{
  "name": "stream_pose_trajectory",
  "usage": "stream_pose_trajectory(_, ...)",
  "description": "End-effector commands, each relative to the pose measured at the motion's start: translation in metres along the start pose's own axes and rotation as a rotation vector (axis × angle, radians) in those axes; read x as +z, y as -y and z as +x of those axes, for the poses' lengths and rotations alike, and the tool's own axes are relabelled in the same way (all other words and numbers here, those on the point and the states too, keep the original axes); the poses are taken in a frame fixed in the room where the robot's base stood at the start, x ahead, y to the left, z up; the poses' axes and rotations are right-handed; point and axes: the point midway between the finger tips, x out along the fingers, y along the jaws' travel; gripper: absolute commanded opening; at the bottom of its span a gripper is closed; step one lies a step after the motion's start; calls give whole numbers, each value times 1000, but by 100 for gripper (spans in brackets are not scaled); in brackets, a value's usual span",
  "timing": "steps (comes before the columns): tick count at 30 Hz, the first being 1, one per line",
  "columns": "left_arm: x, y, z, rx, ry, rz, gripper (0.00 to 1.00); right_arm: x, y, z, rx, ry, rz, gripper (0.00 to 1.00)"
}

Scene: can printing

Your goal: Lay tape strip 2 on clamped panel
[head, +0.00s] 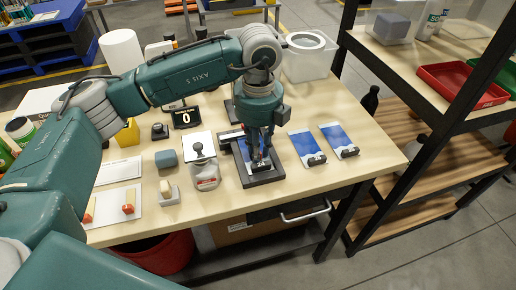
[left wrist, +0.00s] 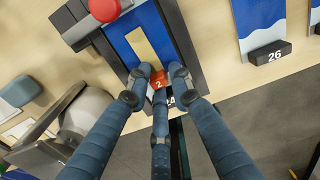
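The clamped panel (left wrist: 175,52) is blue and sits in a dark frame (head: 279,174) under my left gripper. My left gripper (head: 258,166) is low over the panel's near end. In the left wrist view, its fingers (left wrist: 158,82) are closed around the orange tab of tape strip 2 (left wrist: 158,85), marked "2". The tan strip (left wrist: 143,47) runs lengthwise over the blue panel from the tab. I cannot tell whether it touches the panel. A dark tag at the panel's near end is partly hidden by the fingers. My right gripper is not in view.
Two blue-and-white panels (head: 307,147) (head: 338,139) with black tags lie to the right. A red knob (left wrist: 104,9) stands by the frame. The table edge is close in front.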

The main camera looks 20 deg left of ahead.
Motion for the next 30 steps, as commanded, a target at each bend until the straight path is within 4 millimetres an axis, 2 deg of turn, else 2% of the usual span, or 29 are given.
stream_pose_trajectory(1,0,0,-5,0,0,0,21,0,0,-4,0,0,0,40)
stream_pose_trajectory(5,1,1,-20,-4,3,0,21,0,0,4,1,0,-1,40)
stream_pose_trajectory(12,0,2,-72,-5,3,1,21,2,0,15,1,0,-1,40)
stream_pose_trajectory(18,0,1,-108,-2,2,1,21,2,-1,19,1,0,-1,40)
stream_pose_trajectory(24,0,0,-122,-1,0,1,21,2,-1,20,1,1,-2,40)
stream_pose_trajectory(30,0,0,-123,0,-1,1,21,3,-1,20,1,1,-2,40)
